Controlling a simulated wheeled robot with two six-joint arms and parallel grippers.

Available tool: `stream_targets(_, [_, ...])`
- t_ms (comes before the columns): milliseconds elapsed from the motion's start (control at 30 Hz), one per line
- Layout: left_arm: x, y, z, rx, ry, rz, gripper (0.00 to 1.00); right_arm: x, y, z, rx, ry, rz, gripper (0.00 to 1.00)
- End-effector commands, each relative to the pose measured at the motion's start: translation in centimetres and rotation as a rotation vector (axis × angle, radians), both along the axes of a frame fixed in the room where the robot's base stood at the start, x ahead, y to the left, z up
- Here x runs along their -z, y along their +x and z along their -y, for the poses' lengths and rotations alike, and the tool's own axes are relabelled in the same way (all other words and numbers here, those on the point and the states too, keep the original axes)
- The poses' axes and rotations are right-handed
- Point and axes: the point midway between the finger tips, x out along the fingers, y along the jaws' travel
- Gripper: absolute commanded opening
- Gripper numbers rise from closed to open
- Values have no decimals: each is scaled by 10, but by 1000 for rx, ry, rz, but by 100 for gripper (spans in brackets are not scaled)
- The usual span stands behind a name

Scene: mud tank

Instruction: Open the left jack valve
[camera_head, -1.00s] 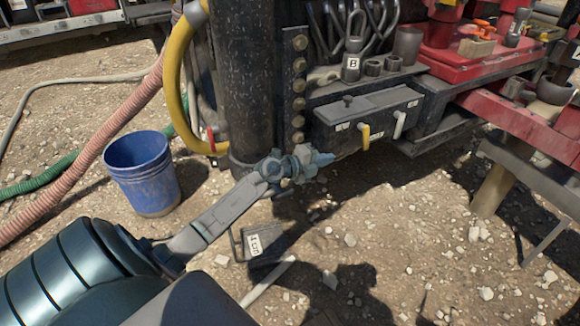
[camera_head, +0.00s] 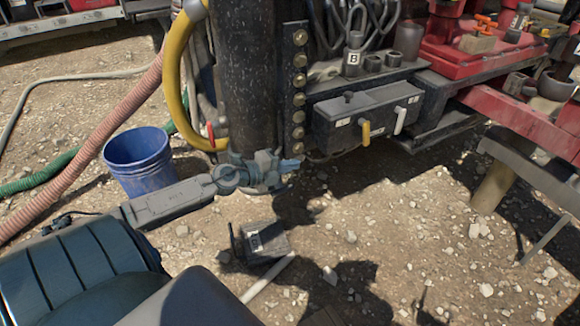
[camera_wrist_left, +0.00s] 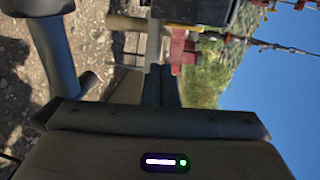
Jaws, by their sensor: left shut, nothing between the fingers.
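The grey valve box (camera_head: 368,113) is fixed to the side of the dark rig, right of the thick black post. I cannot tell for sure which is the left jack valve. My left gripper (camera_head: 291,165) is shut and empty, in front of the post's foot, left of and lower than the yellow lever, apart from it. The wrist view shows no lever. My right gripper is not in view.
A blue bucket (camera_head: 140,163) stands on the gravel behind my left arm. A yellow hose (camera_head: 172,80) curves beside the post. A small dark labelled box (camera_head: 270,243) lies on the ground below the gripper. Red machinery (camera_head: 505,118) juts out at right.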

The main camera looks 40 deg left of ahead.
Motion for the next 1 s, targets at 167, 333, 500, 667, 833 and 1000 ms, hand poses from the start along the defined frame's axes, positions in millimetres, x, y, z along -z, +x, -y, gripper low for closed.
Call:
stream_targets(167, [0,0,0,0,0,0,0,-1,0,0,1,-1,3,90])
stream_targets(333, [1,-1,4,4,-14,0,0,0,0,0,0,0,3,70])
stream_targets(500, [3,-21,58,55,-203,2,0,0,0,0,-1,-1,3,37])
stream_targets(667, [-23,-63,150,147,-588,39,0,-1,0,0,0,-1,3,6])
stream_targets(833, [-90,-114,213,230,-1031,145,0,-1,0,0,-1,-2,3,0])
stream_targets(1000, [-154,-157,226,271,-1370,284,0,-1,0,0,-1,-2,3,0])
